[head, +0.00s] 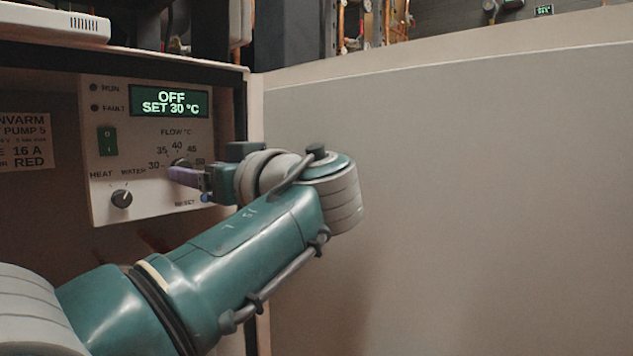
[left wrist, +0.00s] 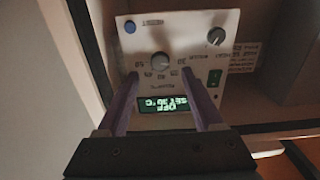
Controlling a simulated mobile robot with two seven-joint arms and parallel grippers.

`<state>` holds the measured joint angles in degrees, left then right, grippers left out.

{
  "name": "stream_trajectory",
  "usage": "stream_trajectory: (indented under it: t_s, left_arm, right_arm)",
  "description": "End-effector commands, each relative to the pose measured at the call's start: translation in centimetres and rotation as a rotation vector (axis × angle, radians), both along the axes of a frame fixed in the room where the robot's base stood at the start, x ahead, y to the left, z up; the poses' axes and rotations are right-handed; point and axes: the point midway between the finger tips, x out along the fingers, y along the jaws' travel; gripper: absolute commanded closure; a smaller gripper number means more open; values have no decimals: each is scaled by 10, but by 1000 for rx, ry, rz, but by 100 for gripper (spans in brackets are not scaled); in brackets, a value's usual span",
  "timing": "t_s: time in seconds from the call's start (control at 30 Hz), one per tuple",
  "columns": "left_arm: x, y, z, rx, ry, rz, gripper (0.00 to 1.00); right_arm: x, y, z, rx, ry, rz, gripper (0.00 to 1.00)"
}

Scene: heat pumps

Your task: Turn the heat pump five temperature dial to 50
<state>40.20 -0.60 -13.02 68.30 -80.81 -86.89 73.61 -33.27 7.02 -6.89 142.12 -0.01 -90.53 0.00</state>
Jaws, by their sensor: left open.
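The control panel (head: 140,215) of heat pump 5 has a display (head: 169,102) reading "OFF" and "SET 30 °C". The flow temperature dial (head: 181,162) sits below it, with marks from 30 to 50 around it. My left gripper (head: 184,176) is at the dial and partly covers it. In the left wrist view the panel appears upside down. There the dial (left wrist: 160,63) shows between the tips of my open purple fingers (left wrist: 160,74), one on each side. I cannot tell whether they touch it. My right gripper is not in view.
A heat/water knob (head: 121,198) is at the panel's lower left, below a green switch (head: 107,140). A blue reset button (left wrist: 130,27) is near the dial. A large plain side panel (head: 450,180) stands to the right of the control panel.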

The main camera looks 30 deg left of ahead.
Motion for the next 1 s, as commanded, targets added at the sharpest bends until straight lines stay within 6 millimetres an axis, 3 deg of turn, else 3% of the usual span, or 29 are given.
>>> stream_trajectory:
  t_s: [0.1, 0.3, 0.67, 1.0]
  left_arm:
    - [6, 23, -4, 2, -2, 3, 32]
    - [13, 46, -2, 0, 1, 0, 32]
    - [15, 51, -1, -2, 2, 0, 33]
    - [15, 51, -1, -2, 2, 0, 71]
  right_arm:
    - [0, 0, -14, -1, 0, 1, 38]
    - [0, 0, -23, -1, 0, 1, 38]
    - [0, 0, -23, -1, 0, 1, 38]
    - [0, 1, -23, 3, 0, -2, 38]
